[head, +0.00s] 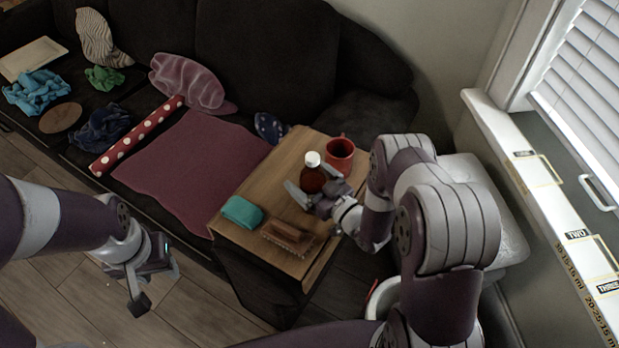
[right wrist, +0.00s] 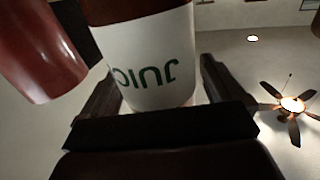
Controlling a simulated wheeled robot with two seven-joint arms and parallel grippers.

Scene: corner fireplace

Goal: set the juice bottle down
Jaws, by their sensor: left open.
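The juice bottle (head: 313,178) is dark red-brown with a white cap and stands upright at the wooden table (head: 240,186), beside the red mug. My right gripper (head: 317,196) has its fingers on both sides of it, low down. My left gripper (head: 150,275) is open and empty over the floor, left of the table.
The red mug (head: 339,155) is right behind the bottle. A teal folded cloth (head: 241,211) and a brown ribbed object (head: 288,238) lie near the table's front. The tabletop left of the bottle is bare. A dark sofa (head: 265,50) stands behind, with a window sill at right.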

